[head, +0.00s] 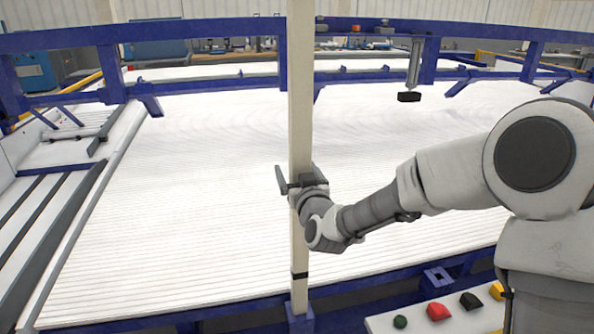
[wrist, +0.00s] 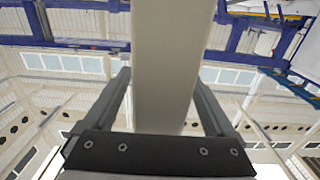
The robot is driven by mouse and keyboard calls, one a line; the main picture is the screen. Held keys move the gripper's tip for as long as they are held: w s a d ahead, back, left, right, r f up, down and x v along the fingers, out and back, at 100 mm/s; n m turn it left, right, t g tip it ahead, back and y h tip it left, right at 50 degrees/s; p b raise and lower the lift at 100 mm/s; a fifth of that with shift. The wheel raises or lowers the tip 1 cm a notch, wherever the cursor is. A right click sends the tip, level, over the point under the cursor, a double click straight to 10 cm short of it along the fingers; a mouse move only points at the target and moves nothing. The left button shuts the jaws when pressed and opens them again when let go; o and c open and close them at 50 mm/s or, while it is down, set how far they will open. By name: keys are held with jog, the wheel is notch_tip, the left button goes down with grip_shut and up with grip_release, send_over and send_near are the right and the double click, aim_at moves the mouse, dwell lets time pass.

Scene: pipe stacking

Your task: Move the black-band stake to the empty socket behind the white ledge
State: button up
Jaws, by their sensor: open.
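The black-band stake (head: 300,110) is a tall off-white post with a black band (head: 300,275) near its foot. It stands upright in a blue socket (head: 300,318) at the front edge of the frame. My gripper (head: 299,181) is at the stake above the band, with its fingers on either side. In the wrist view the stake (wrist: 172,60) passes between the open fingers of my gripper (wrist: 160,92), with a gap at the right finger. An empty blue square socket (head: 437,277) is to the right, behind the white ledge (head: 385,322).
A wide white slatted bed (head: 190,180) lies behind, framed by blue beams (head: 200,30). A black-ended rod (head: 409,96) hangs at the back right.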

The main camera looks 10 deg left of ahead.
aim_at(297, 79)
grip_shut()
dwell(0.4)
jog(key=shift+r+p, duration=2.3)
jog(key=shift+r, duration=2.25)
jog(key=shift+r+p, duration=3)
jog(key=shift+r, duration=3.05)
